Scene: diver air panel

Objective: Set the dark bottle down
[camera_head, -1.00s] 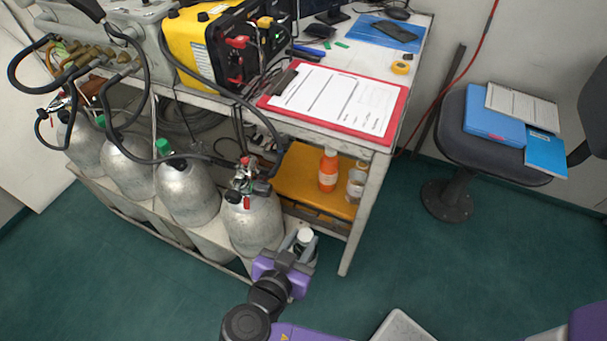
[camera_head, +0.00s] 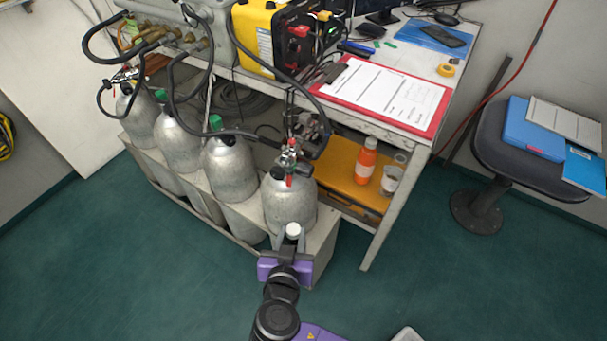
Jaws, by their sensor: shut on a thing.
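My gripper (camera_head: 291,238) is shut on the dark bottle, of which mainly the white cap (camera_head: 293,230) shows between the grey fingers. The bottle's body is hidden behind the fingers and the purple hand. My gripper is in front of the rightmost grey gas cylinder (camera_head: 289,206), by the right end of the cylinder rack (camera_head: 322,244). I cannot tell whether the bottle touches anything beneath it.
An orange bottle (camera_head: 366,162) and a clear jar (camera_head: 391,180) stand on the yellow shelf surface (camera_head: 340,170) under the desk (camera_head: 420,137). The desk's front leg (camera_head: 385,225) is right of my gripper. A chair (camera_head: 490,150) stands at the right. Green floor (camera_head: 440,270) is open between.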

